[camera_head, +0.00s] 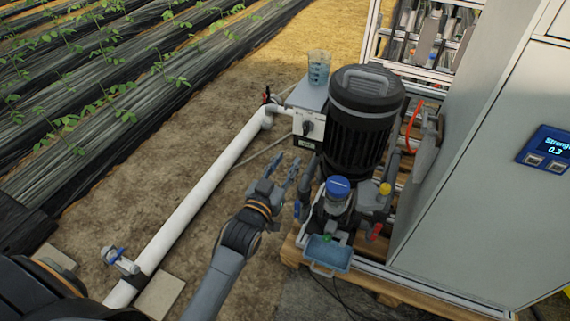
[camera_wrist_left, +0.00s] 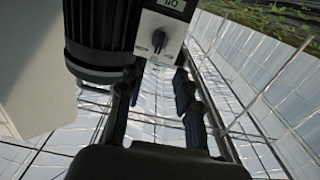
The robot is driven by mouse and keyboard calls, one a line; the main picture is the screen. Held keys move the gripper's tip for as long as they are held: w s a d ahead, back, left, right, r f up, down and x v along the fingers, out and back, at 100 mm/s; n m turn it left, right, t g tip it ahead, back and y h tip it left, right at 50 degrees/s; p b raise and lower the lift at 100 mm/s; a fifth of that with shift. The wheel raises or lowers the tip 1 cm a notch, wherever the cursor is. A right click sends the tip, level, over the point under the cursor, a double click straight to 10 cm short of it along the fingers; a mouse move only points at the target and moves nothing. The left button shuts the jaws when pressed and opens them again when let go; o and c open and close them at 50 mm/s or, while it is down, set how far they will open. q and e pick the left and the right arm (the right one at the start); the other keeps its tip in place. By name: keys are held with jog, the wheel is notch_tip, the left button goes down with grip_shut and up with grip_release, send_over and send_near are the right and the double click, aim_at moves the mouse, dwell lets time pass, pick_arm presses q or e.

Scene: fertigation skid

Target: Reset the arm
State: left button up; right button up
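My left arm reaches in from the lower left in the head view. Its gripper (camera_head: 280,172) is open and empty, over the soil between the white pipe and the pump. In the left wrist view the two fingers of this gripper (camera_wrist_left: 158,88) stand apart with nothing between them. Beyond the fingers are the black motor (camera_wrist_left: 100,40) and the grey control box with a dark knob (camera_wrist_left: 160,36). My right gripper shows in neither view.
The black pump motor (camera_head: 360,120) stands right of the gripper, with a blue-capped filler (camera_head: 338,190) below it. A beaker (camera_head: 319,68) stands on the control box (camera_head: 309,128). A white pipe (camera_head: 195,200) runs along the left. A grey cabinet (camera_head: 480,170) fills the right.

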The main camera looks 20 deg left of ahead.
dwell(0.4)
